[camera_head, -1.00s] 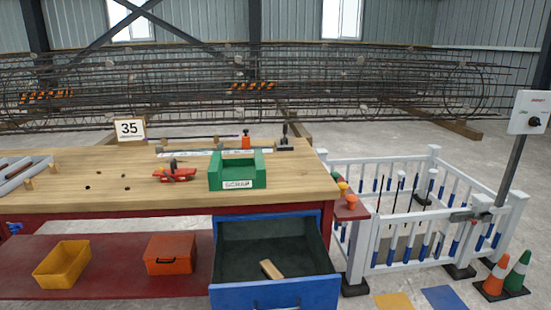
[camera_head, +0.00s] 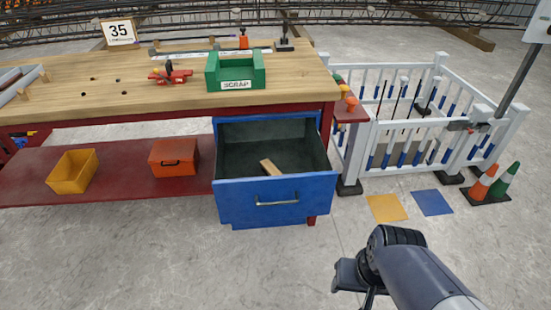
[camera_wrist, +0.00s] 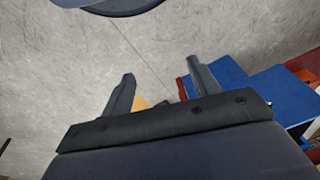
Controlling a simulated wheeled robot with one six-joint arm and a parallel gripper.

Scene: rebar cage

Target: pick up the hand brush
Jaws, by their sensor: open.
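A small pale wooden piece (camera_head: 270,167) lies in the open blue drawer (camera_head: 276,200) under the workbench. It may be the hand brush, but no bristles can be made out. My gripper (camera_wrist: 160,72) shows its two dark fingers spread wide in the wrist view, with nothing between them but floor. In the head view my arm is at the lower right, in front of and to the right of the drawer, well apart from the wooden piece. The wooden piece cannot be made out in the wrist view.
The workbench (camera_head: 120,85) carries a green SCRAP bin (camera_head: 235,75) and a red clamp-like tool (camera_head: 170,76). A yellow bin (camera_head: 73,171) and a red box (camera_head: 174,157) sit on the lower shelf. A white fence (camera_head: 415,135) and cones (camera_head: 484,182) stand right. Front floor is clear.

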